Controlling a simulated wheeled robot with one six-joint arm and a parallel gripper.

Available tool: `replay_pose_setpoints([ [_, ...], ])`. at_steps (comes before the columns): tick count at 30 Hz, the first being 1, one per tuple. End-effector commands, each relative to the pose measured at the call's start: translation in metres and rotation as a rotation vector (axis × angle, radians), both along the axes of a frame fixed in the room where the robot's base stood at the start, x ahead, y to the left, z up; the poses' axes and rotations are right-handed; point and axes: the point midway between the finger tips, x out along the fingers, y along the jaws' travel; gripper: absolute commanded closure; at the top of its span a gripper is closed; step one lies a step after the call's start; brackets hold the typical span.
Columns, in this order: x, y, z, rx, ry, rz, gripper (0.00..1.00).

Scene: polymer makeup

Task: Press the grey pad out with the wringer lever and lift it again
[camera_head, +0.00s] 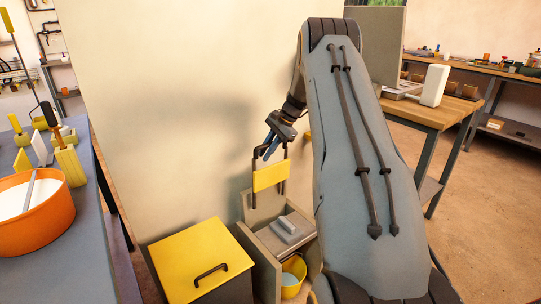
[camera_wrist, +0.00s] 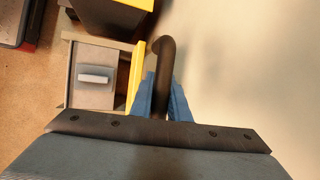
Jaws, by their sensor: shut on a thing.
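The wringer lever (camera_head: 284,170) is a dark bent bar with a yellow plate (camera_head: 269,178). It stands raised at the back of the wringer box (camera_head: 265,240), against the pale wall. My gripper (camera_head: 270,147) is shut on the lever's upper bar. In the wrist view the blue fingers of my gripper (camera_wrist: 162,98) lie on both sides of the dark curved bar (camera_wrist: 164,62). The grey pad (camera_head: 287,232) lies flat on the box's shelf, below and apart from the yellow plate. The pad also shows in the wrist view (camera_wrist: 94,79), left of the fingers.
A yellow bucket (camera_head: 293,276) sits in the box under the shelf. A yellow-lidded bin (camera_head: 200,262) with a dark handle stands to the left. A table with an orange tub (camera_head: 38,222) is at the far left. A wooden workbench (camera_head: 430,108) stands at right.

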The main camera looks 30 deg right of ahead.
Motion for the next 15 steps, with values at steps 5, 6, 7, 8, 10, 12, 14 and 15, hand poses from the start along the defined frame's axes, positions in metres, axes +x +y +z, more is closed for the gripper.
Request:
replay_pose_setpoints([
  [5, 0.0007, 0.0026, -0.0019, 0.005, 0.004, 0.002, 1.0],
  [6, 0.0006, 0.0024, -0.0019, 0.005, 0.004, 0.002, 1.0],
  [7, 0.0005, 0.0023, -0.002, 0.005, 0.005, 0.002, 1.0],
  [8, 0.0004, 0.0022, -0.0021, 0.005, 0.005, 0.002, 1.0],
  [10, 0.0, 0.002, -0.0022, 0.005, 0.005, 0.002, 1.0],
  [12, -0.0002, 0.0019, -0.0024, 0.007, 0.005, 0.001, 1.0],
  [14, -0.0004, 0.0018, -0.0025, 0.007, 0.005, 0.001, 0.83],
  [15, -0.0003, 0.0016, -0.0026, 0.007, 0.005, 0.001, 0.76],
])
